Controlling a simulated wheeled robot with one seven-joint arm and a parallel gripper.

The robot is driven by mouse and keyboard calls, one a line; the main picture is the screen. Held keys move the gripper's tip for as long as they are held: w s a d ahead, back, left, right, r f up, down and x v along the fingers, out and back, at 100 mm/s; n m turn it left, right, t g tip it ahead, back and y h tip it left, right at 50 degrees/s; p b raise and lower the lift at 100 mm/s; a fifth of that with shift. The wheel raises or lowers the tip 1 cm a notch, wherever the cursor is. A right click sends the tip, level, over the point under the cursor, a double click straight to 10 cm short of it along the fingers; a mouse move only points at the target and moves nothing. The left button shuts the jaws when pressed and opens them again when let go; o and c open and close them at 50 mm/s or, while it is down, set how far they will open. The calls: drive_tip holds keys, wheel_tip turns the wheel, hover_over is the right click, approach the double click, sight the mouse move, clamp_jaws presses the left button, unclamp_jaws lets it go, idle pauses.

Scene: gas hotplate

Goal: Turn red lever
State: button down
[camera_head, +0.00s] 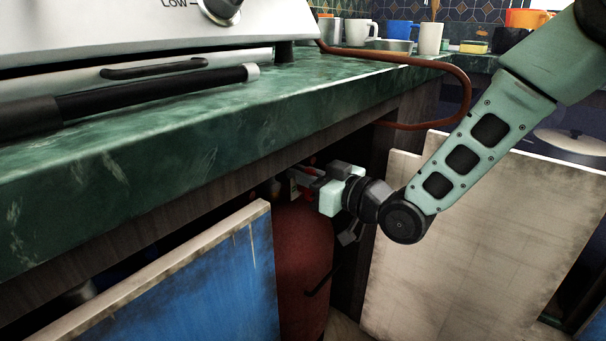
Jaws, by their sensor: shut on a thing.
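My gripper (306,184) reaches under the green countertop from the right, at the top of a dark red gas cylinder (303,262). Its jaws are shut on a small red part, the red lever (309,171), which shows only in bits between the pale gripper pieces. The lever's exact angle cannot be told, as the gripper and shadow hide most of it. The cylinder stands upright in the open cabinet, its lower left side hidden by a blue door.
The green countertop (200,130) overhangs my gripper closely. A blue door (190,290) stands open at left and a pale door (470,240) at right. A brown hose (420,62) loops over the counter edge near my arm. The hotplate (120,30) sits above.

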drive_tip(key=shift+w+d+r+m+p, duration=0.1)
drive_tip(key=shift+m+p, duration=0.2)
drive_tip(key=shift+p, duration=0.05)
drive_tip(key=m+p, duration=0.3)
drive_tip(key=p, duration=0.1)
drive_tip(key=shift+w+d+m, duration=0.25)
drive_tip(key=shift+w+m, duration=0.05)
drive_tip(key=shift+m, duration=0.1)
drive_tip(key=shift+w+d+f+m+p, duration=0.2)
drive_tip(key=shift+f+m+p, duration=0.25)
drive_tip(key=shift+m+p, duration=1.4)
drive_tip(key=shift+w+d+f+m+p, duration=0.1)
drive_tip(key=shift+w+f+m+p, duration=0.25)
drive_tip(key=shift+m+p, duration=1.55)
drive_tip(key=shift+w+d+f+m+p, duration=0.15)
drive_tip(key=shift+f+m+p, duration=0.45)
drive_tip(key=shift+m, duration=2.45)
drive_tip(key=shift+s, duration=0.1)
drive_tip(key=c, duration=1.5)
unclamp_jaws()
